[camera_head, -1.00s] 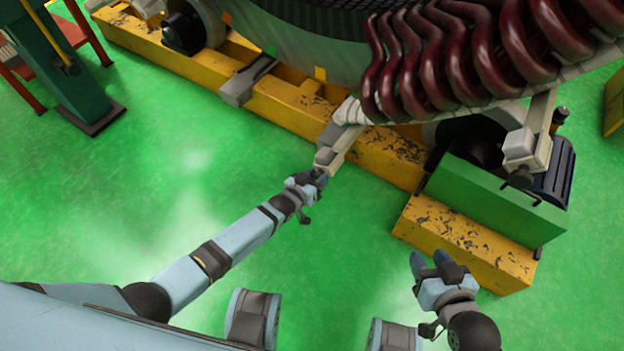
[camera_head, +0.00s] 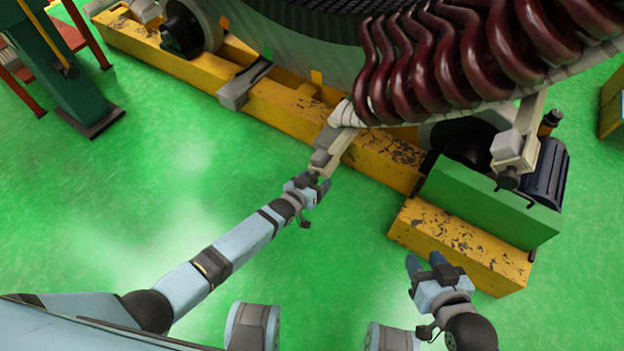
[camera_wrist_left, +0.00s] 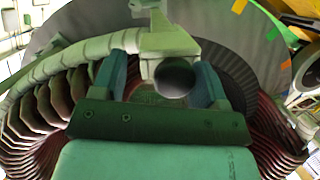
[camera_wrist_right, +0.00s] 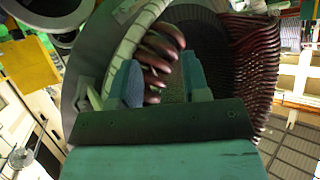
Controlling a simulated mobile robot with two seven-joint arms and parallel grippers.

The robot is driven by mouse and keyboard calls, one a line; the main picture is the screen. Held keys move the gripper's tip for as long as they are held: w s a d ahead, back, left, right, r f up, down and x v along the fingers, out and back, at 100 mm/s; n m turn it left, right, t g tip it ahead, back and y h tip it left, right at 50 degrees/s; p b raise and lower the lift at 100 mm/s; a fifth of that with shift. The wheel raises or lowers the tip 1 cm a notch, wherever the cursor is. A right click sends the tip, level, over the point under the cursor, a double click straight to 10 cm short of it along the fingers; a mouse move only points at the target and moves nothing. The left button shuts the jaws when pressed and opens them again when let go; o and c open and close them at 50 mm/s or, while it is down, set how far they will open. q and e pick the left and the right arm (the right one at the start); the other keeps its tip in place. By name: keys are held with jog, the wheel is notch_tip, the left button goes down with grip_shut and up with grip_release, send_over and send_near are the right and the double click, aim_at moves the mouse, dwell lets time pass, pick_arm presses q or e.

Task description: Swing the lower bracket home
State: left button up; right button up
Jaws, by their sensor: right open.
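The lower bracket (camera_head: 328,150), a pale bar with a grey block, hangs at the stator's lower edge below the winding's end in the head view. My left gripper (camera_head: 317,184) is at its near end. In the left wrist view, the fingers (camera_wrist_left: 160,82) stand apart, with the bracket's pale block (camera_wrist_left: 165,42) and dark round end (camera_wrist_left: 174,77) between or just beyond them. A gap shows by the left finger; contact on the right is unclear. My right gripper (camera_head: 424,262) is open and empty, low at the right, away from the bracket.
Dark red coils (camera_head: 455,60) overhang above. A similar bracket (camera_head: 516,150) hangs at the right. The yellow beam (camera_head: 285,112) and green box (camera_head: 488,195) stand behind and beside my grippers. The green floor (camera_head: 150,190) is clear at the left.

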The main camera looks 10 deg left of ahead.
pick_arm(q)
jog(key=shift+o, duration=0.3)
jog(key=shift+d+r, duration=0.2)
jog(key=shift+r, duration=0.05)
jog(key=shift+a+f, duration=0.1)
jog(key=shift+a, duration=0.1)
pick_arm(e)
jog(key=shift+s+d, duration=0.1)
pick_arm(q)
jog(key=shift+s+a, duration=0.15)
jog(key=p+v, duration=0.9)
jog(key=v, duration=0.4)
jog(key=shift+s+p, duration=0.2)
jog(key=shift+p, duration=0.2)
pick_arm(e)
jog(key=shift+s+d+r+g+h, duration=0.2)
jog(key=shift+d+r+g, duration=0.1)
jog(key=shift+r, duration=0.3)
jog(key=shift+s+d+r+g+h, duration=0.15)
jog(key=shift+d+r+g, duration=0.15)
jog(key=shift+r, duration=0.25)
jog(key=shift+w+r, duration=0.1)
jog(key=shift+r, duration=0.05)
